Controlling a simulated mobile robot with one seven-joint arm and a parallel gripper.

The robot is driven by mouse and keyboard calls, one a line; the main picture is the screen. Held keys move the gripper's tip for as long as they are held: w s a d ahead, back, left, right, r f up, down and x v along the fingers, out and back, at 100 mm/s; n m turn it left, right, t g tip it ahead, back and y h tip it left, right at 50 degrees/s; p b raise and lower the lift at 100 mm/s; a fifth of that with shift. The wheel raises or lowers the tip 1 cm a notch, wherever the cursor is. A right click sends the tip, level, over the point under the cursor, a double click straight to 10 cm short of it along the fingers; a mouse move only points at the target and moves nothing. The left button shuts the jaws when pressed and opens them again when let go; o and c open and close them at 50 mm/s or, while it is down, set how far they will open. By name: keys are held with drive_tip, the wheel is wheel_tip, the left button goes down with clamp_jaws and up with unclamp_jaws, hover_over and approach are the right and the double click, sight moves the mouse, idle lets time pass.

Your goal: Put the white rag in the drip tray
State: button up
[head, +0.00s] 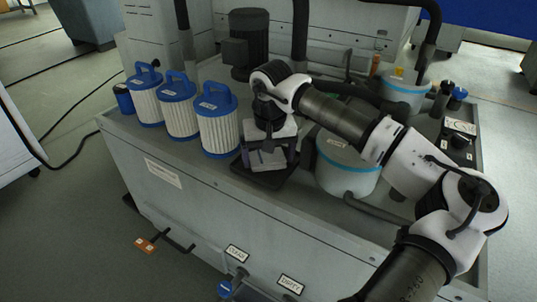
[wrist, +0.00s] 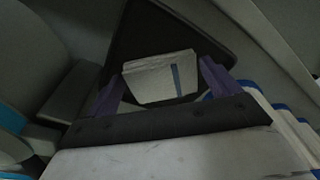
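The white rag (wrist: 160,78) is a folded pale block with a blue stripe, in the wrist view between the two purple fingers of my gripper (wrist: 161,76). The fingers meet its left and right sides with no clear gap. In the head view my gripper (head: 268,157) points down, with the pale rag (head: 267,160) between its fingers. The black drip tray (head: 264,182) lies directly below, on the machine's top; it also shows behind the rag in the wrist view (wrist: 150,27). Whether the rag touches the tray floor cannot be told.
Several white filter cartridges with blue caps (head: 217,128) stand close left of the tray. A white tub with a blue band (head: 345,172) stands close right. A dark motor (head: 249,45) stands behind. The machine top's front edge (head: 290,213) lies in front.

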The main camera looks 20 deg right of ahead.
drive_tip(key=shift+o, duration=1)
drive_tip(key=shift+r, duration=0.15)
wheel_tip(320, 180, up, 12)
drive_tip(key=s+p, duration=0.1)
drive_tip(key=p, duration=0.1)
drive_tip(key=shift+s, duration=0.25)
drive_tip(key=shift+a, duration=0.1)
